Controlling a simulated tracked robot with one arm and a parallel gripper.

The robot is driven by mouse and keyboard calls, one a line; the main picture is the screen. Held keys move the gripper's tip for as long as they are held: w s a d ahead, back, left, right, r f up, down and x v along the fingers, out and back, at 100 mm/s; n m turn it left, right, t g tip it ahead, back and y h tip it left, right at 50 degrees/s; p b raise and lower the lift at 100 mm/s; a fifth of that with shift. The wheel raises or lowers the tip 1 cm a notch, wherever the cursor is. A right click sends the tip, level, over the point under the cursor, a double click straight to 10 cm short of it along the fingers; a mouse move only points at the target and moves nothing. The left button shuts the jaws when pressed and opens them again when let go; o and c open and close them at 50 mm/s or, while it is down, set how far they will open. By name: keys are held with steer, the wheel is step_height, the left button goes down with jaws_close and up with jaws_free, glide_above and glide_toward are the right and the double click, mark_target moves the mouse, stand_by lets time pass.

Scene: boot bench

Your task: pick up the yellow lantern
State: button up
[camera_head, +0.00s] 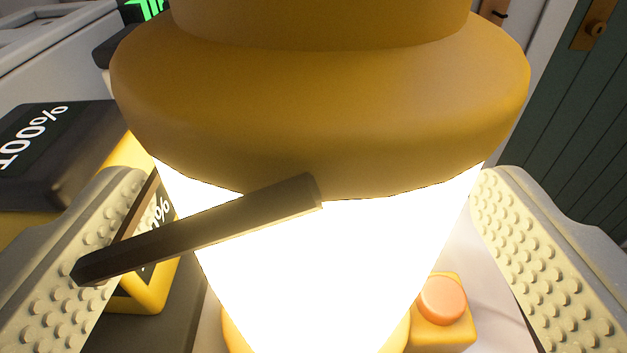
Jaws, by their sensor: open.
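The yellow lantern (320,110) fills the middle of the view, very close, with a broad yellow-brown cap on top and a glowing white body below. My gripper (305,240) is open, with one studded finger pad to the left of the lantern and one to the right. The lantern's glowing body lies between the two pads in the picture, and gaps show on both sides. A dark bar (200,230) crosses in front of the glowing body, from the left pad to about the middle. The lantern's base is mostly hidden by glare and the lower picture edge.
A dark box with "100%" lettering (60,150) stands at the left, with yellow parts beside it. A small yellow block with an orange button (442,300) is at the lower right.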

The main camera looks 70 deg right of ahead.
steer(key=shift+w+d, duration=0.15)
steer(key=shift+d, duration=0.25)
steer(key=c, duration=1.5)
